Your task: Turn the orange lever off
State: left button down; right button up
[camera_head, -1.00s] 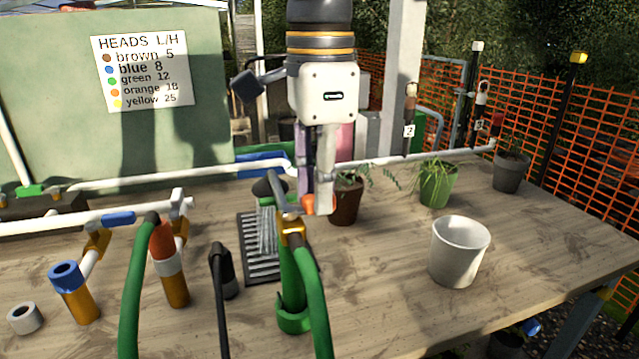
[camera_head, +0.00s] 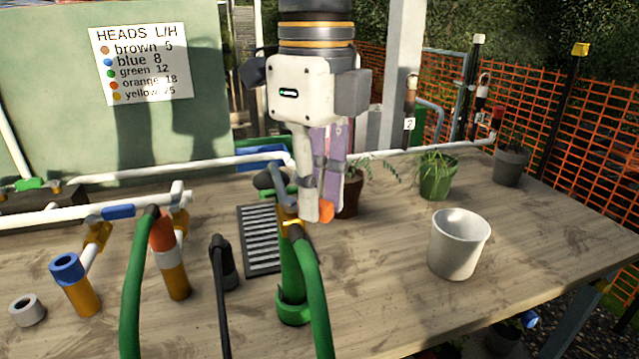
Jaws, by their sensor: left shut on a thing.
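The orange lever (camera_head: 326,211) shows at the fingertips of my left gripper (camera_head: 318,207), beside the brass-coloured valve (camera_head: 289,222) on the upright green pipe (camera_head: 291,275). My left gripper points down and is shut on the lever. Its fingers hide part of the lever. A dark spray head (camera_head: 268,181) sits just left of the valve, above a black slotted grate (camera_head: 262,243). No water streams show over the grate. My right gripper is not in view.
Green hoses (camera_head: 137,285) and orange-and-white fittings (camera_head: 172,262) stand at the left front. A white pot (camera_head: 458,245) stands on the right of the wooden table (camera_head: 390,285). Potted plants (camera_head: 436,178) stand behind. A sign (camera_head: 140,68) lists heads by colour.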

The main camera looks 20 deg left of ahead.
pick_arm(q)
jog(key=shift+s+a+m, duration=0.25)
jog(key=shift+s+m, duration=0.1)
jog(key=shift+m, duration=1)
jog(key=shift+s+a+m, duration=0.25)
jog(key=shift+s+m, duration=0.1)
jog(key=shift+m, duration=1.05)
jog(key=shift+s+a+m, duration=0.25)
jog(key=shift+s+m, duration=0.1)
jog(key=shift+m, duration=1)
jog(key=c, duration=1.6)
grip_release()
jog(key=shift+o, duration=0.2)
jog(key=shift+r, duration=0.1)
notch_tip(320, 180, up, 12)
jog(key=shift+s, duration=0.1)
